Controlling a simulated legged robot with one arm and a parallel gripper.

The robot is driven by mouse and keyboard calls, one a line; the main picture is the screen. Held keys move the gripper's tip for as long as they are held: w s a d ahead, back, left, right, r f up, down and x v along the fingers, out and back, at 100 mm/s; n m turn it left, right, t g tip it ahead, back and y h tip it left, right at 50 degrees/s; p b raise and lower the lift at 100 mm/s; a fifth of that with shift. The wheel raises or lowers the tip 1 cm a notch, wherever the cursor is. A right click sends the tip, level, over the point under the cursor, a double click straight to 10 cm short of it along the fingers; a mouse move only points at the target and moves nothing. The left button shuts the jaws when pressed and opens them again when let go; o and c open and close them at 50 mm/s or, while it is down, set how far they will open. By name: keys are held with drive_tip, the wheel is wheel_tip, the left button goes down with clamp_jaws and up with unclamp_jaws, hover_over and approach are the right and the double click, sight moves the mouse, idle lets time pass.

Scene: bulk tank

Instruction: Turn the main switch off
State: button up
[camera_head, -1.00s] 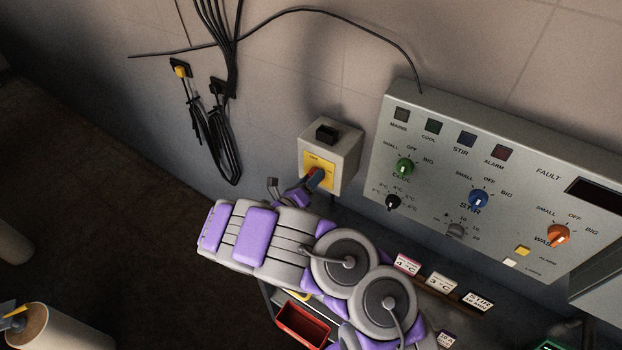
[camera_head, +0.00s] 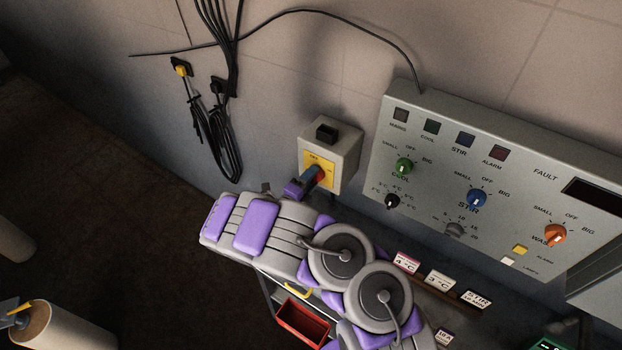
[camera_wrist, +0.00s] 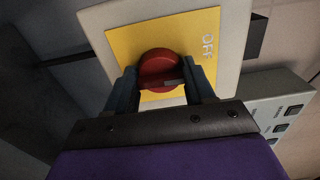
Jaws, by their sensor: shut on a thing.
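The main switch is a pale box (camera_head: 343,148) on the wall with a yellow plate (camera_head: 318,167) and a red rotary knob (camera_wrist: 160,70). In the wrist view the yellow plate (camera_wrist: 198,40) bears the word OFF at its right side. My gripper (camera_wrist: 160,88) has its two dark fingers on either side of the red knob and is shut on it. A light mark shows on the knob's lower right part. In the head view my gripper (camera_head: 313,178) hides most of the knob.
A grey control panel (camera_head: 510,190) with green, blue and orange knobs is right of the switch. Cables (camera_head: 222,130) hang on the wall at left. Small label cards (camera_head: 440,281) and a red bin (camera_head: 302,322) lie below.

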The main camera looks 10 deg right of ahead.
drive_tip(key=shift+w+a, duration=0.1)
drive_tip(key=shift+a, duration=0.1)
idle(0.4)
drive_tip(key=o, duration=1)
drive_tip(key=shift+w+a+f, duration=0.1)
drive_tip(key=shift+w, duration=0.1)
drive_tip(key=shift+s, duration=0.1)
drive_tip(key=shift+s, duration=0.15)
drive_tip(key=p+v, duration=0.2)
drive_tip(key=v, duration=1.5)
drive_tip(key=shift+a, duration=0.2)
